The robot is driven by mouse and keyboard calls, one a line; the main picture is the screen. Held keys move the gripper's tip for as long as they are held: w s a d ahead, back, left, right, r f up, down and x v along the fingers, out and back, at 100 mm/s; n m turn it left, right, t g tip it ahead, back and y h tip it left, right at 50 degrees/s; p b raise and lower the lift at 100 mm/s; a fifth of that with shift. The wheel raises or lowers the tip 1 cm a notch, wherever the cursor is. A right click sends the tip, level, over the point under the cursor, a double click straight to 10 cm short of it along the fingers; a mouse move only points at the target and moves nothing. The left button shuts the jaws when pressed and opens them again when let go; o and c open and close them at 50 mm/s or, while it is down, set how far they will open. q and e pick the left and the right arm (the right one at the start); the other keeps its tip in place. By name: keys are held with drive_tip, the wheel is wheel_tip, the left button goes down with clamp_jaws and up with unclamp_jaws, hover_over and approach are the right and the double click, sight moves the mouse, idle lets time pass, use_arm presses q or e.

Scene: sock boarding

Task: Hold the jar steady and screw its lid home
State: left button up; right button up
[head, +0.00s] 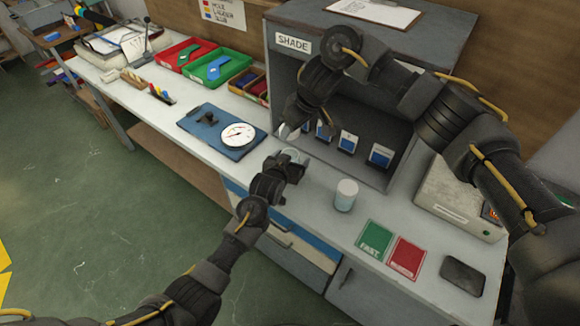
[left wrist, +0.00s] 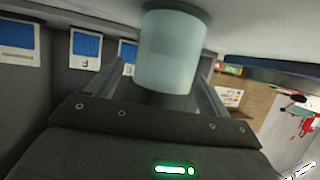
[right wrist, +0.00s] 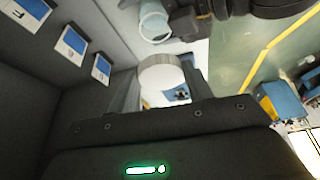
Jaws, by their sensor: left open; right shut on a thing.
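The pale translucent jar (head: 291,155) stands on the bench in front of the cabinet. It also shows in the left wrist view (left wrist: 170,50), between the two fingers. My left gripper (head: 290,166) is open around the jar; contact cannot be told. My right gripper (head: 292,125) is shut on the white round lid, which shows between its fingers in the right wrist view (right wrist: 160,74). The lid is held above the bench, apart from the jar, towards the blue board. In the right wrist view the jar (right wrist: 152,22) is beside my left gripper (right wrist: 183,24).
A second pale cylinder (head: 346,195) stands to the right on the bench. Green (head: 375,240) and red (head: 406,258) cards lie in front of it. A blue board (head: 195,125) with a dial lies left. The cabinet (head: 272,60) stands close behind both grippers.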

use_arm(q)
drive_tip(key=shift+w, duration=0.1)
drive_tip(key=c, duration=1.5)
use_arm(e)
drive_tip(key=shift+f, duration=2.55)
drive_tip(key=shift+s, duration=0.1)
